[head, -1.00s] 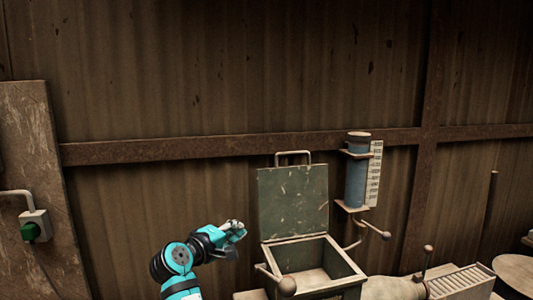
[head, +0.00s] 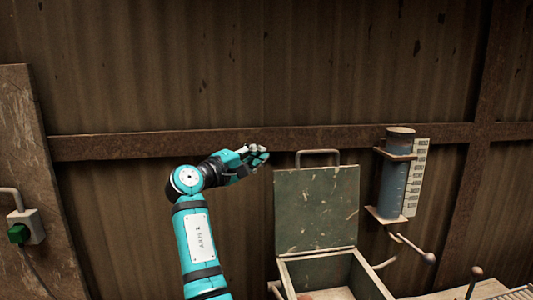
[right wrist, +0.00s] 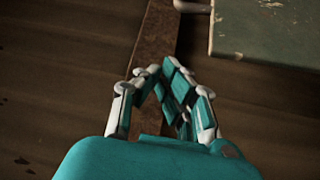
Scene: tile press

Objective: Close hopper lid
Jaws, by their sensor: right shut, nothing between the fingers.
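The hopper lid (head: 316,210) is a scuffed green panel standing upright, open, at the back of the hopper box (head: 325,272). A metal loop handle (head: 317,153) sits on its top edge. My right gripper (head: 262,154) is shut and empty, to the left of the lid's top edge at about the handle's height, apart from it. In the right wrist view the closed fingers (right wrist: 170,88) are in the middle, with the lid (right wrist: 265,30) at the upper right. Part of the handle (right wrist: 192,6) shows at the top edge there. My left gripper is not in view.
A blue cylinder with a scale (head: 394,175) is mounted on the wall to the right of the lid. A ball-ended lever (head: 428,257) sticks out below it. A green switch box (head: 22,230) is at far left. A rusty beam (head: 130,147) crosses the wall behind.

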